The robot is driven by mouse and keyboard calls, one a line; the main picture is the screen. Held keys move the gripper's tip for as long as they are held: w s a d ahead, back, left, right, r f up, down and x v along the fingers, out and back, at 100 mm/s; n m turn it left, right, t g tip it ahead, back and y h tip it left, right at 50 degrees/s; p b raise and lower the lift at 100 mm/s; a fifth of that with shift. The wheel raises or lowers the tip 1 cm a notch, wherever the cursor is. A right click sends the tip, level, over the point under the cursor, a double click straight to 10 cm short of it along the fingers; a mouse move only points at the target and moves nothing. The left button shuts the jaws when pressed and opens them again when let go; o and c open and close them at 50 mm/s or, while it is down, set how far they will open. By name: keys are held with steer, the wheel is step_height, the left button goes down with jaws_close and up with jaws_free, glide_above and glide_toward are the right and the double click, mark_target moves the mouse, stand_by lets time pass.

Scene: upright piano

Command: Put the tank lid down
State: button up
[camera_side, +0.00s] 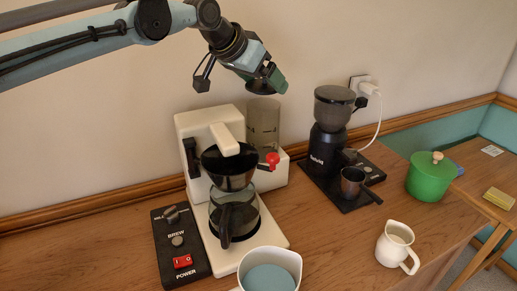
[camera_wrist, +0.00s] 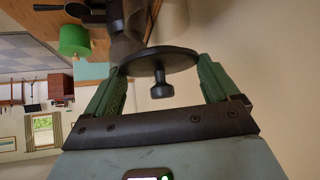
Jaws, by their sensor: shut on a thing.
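The tank lid (camera_wrist: 158,62) is a dark round disc with a knob, seen in the wrist view between the green fingers of my gripper (camera_wrist: 160,84). My gripper is shut on the lid. In the side view my gripper (camera_side: 270,80) is tilted above the tank (camera_side: 263,122), a see-through grey cylinder at the back right of the white coffee maker (camera_side: 208,122). The lid (camera_side: 259,87) shows there only as a small dark edge under the fingers.
A black coffee grinder (camera_side: 328,140) stands right of the tank, with a cord to a wall plug (camera_side: 362,85).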

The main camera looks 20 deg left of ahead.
mark_target(254, 90)
steer(key=shift+w+a+f, duration=0.2)
steer(key=shift+w+f, duration=0.05)
steer(key=shift+f, duration=1.7)
steer(key=shift+f, duration=0.2)
steer(key=o, duration=0.8)
steer(key=shift+s+r, duration=0.1)
